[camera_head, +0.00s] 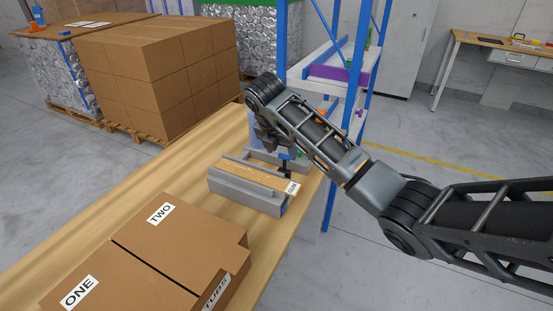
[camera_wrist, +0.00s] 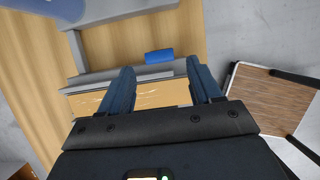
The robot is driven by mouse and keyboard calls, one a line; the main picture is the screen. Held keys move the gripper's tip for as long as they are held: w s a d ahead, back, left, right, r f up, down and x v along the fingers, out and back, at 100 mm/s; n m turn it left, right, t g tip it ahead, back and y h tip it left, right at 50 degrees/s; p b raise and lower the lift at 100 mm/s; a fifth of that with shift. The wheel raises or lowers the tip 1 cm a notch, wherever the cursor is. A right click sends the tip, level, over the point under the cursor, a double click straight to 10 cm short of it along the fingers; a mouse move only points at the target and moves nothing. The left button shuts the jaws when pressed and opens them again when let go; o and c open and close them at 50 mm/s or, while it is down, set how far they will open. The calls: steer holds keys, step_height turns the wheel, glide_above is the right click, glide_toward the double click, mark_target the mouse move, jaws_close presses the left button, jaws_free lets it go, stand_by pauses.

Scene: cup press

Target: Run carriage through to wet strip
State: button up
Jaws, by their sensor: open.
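A grey fixture (camera_head: 240,194) stands on the wooden bench, with a tan strip (camera_head: 250,176) along its top. A small white label (camera_head: 292,188), hard to read, is at its right end. In the wrist view the strip (camera_wrist: 135,98) shows pale streaks. A blue knob (camera_head: 285,157) on a dark post stands beside the strip; a blue cylinder (camera_wrist: 158,56) lies ahead between my fingertips in the wrist view. I cannot tell which part is the carriage. My gripper (camera_wrist: 161,66) is open and empty, above the fixture; in the head view my arm partly hides it.
Cardboard boxes marked ONE (camera_head: 80,291) and TWO (camera_head: 161,213) cover the near bench, with a TUBS box (camera_head: 217,290) beside them. A blue-framed rack (camera_head: 335,75) stands close behind my arm. The bench's left side is clear.

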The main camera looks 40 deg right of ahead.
mark_target(284, 157)
steer(key=shift+p+x, duration=0.4)
steer(key=shift+x, duration=3.2)
steer(key=shift+a, duration=0.1)
jaws_close()
